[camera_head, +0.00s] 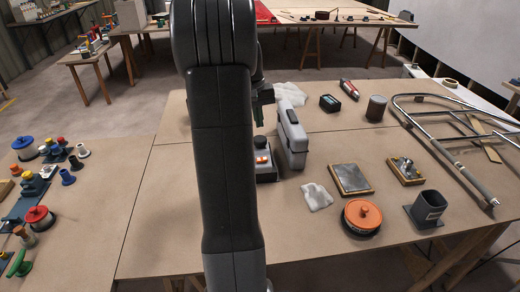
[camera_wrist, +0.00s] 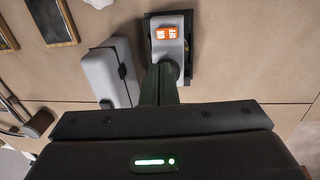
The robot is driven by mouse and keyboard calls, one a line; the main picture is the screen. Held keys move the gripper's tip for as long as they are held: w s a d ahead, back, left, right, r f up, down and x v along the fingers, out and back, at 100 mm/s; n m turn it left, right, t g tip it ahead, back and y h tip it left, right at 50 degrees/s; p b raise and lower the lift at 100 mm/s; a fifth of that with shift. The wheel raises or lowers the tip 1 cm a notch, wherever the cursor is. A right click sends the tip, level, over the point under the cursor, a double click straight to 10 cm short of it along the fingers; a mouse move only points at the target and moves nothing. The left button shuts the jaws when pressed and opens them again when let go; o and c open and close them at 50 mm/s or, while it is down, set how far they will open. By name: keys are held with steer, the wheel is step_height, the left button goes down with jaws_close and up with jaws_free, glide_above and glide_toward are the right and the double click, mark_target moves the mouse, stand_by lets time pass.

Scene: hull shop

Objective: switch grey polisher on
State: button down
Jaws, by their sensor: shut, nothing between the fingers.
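A small grey unit, which looks like the grey polisher (camera_head: 266,174), stands on the tabletop just right of my arm, with a dark round knob on top. Its orange two-part switch (camera_head: 262,160) faces the front. In the wrist view the grey polisher (camera_wrist: 170,20) is at the top centre on a dark plate, with the orange switch (camera_wrist: 166,33) in plain sight. My gripper (camera_wrist: 164,68) is shut and empty, its tips overlapping the polisher's lower end in that view. Contact cannot be told. In the head view my arm hides part of the polisher and most of the gripper.
A grey case (camera_head: 293,138) stands close to the polisher's right. A white cloth (camera_head: 316,197), framed dark plate (camera_head: 350,179), orange-lidded round tin (camera_head: 362,216) and dark square cup (camera_head: 428,207) lie further right. A metal tube frame (camera_head: 450,150) lies at the far right.

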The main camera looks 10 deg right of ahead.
mark_target(266, 158)
steer(key=f, duration=0.4)
steer(key=d+f, duration=0.1)
steer(key=f, duration=0.3)
steer(key=d+f, duration=0.1)
steer(key=f, duration=0.4)
steer(key=shift+s+p, duration=0.1)
steer(key=shift+p, duration=0.2)
